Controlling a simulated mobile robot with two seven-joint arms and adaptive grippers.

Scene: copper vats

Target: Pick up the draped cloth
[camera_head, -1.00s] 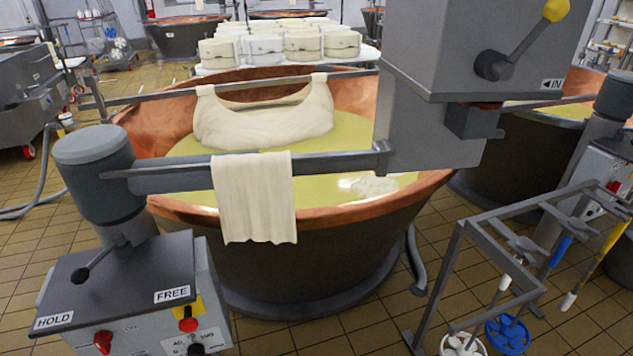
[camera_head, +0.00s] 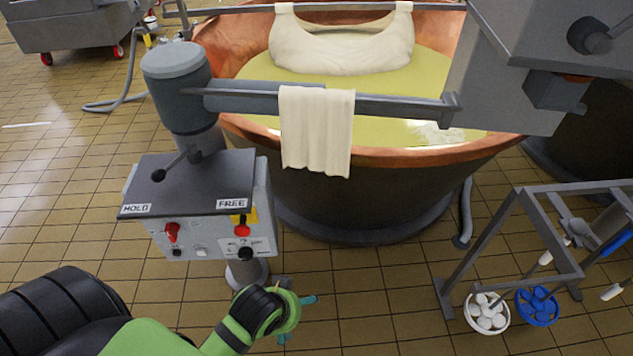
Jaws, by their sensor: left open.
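The draped cloth (camera_head: 317,132) is cream-coloured and hangs folded over the grey horizontal bar (camera_head: 405,106) in front of the copper vat. Its lower edge hangs free against the vat's outer wall. My left gripper (camera_head: 297,318) is low in the picture, below and in front of the control box. It is open and well apart from the cloth; part of it is hidden behind my green and black wrist. My right gripper is not in view.
The control box (camera_head: 205,235) with its lever stands left of the cloth, under the grey column (camera_head: 180,90). The copper vat (camera_head: 480,150) holds yellowish liquid and a second, slung cloth (camera_head: 340,45). A tool rack (camera_head: 490,235) stands at right. Tiled floor is free at left.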

